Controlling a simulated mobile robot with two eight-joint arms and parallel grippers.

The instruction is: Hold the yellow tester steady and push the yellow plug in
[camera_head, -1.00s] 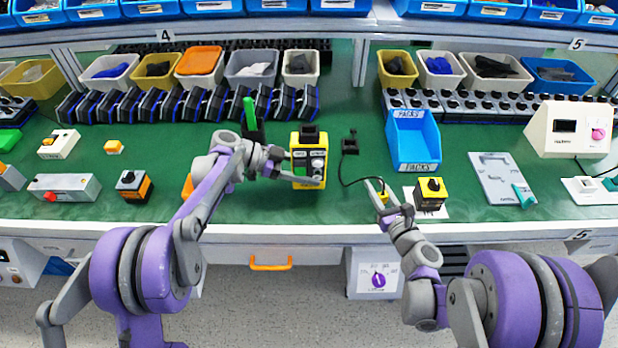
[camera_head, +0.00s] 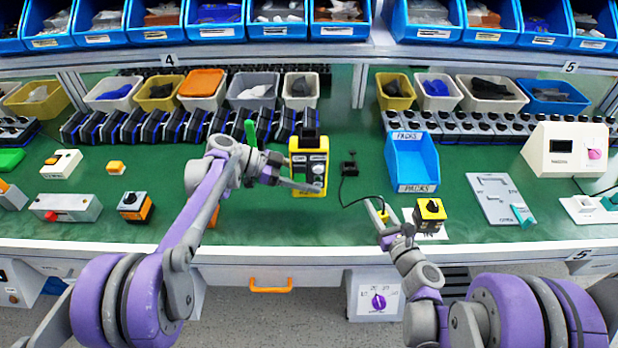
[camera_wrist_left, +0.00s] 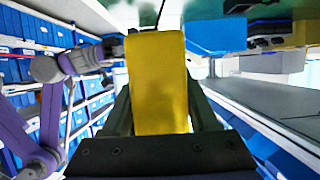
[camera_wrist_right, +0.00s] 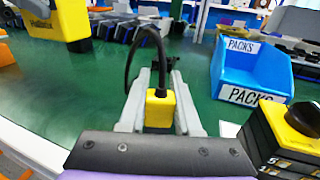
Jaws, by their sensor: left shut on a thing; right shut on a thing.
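The yellow tester (camera_head: 309,163), with a grey face and black top, is upright at the middle of the green bench. My left gripper (camera_head: 297,184) is shut on its lower part; its yellow body (camera_wrist_left: 158,85) fills the space between the fingers in the left wrist view. The yellow plug (camera_wrist_right: 159,108), with a black cable out of its top, is between the fingers of my right gripper (camera_wrist_right: 158,100), which is shut on it. In the head view the plug (camera_head: 383,214) is right of the tester and apart from it. The tester's socket is not clear to see.
The black cable (camera_head: 347,198) loops from the plug to a small black block (camera_head: 349,165) on the bench. A blue PACKS bin (camera_head: 413,162) and a yellow-and-black switch box (camera_head: 430,215) stand to the right.

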